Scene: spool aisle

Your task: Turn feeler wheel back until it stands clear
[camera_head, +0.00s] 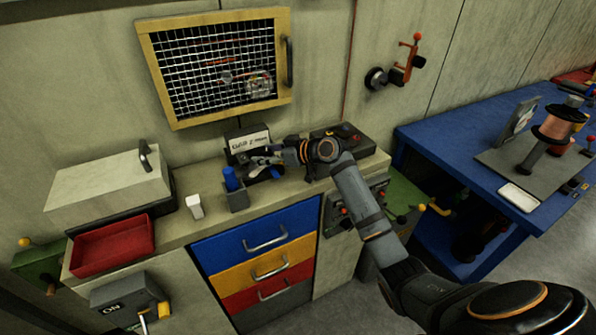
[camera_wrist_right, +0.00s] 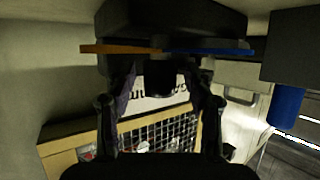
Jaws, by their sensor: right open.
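In the head view a small device (camera_head: 248,143) with a white lettered face stands on the counter below the mesh-fronted cabinet. My right gripper (camera_head: 262,153) reaches in front of it from the right and partly hides it. In the right wrist view, which looks upside down, my right gripper (camera_wrist_right: 162,90) has its two fingers spread. A short dark round part (camera_wrist_right: 160,77), perhaps the feeler wheel, shows between the fingertips, below an orange and blue strip (camera_wrist_right: 205,51). I cannot tell whether the fingers touch it. My left gripper is not in view.
A grey cup with a blue cylinder (camera_head: 231,179) stands close left of my gripper, with a white block (camera_head: 195,206) and red tray (camera_head: 113,246) farther left. The mesh cabinet (camera_head: 170,107) hangs above. A blue table (camera_head: 455,127) stands at right.

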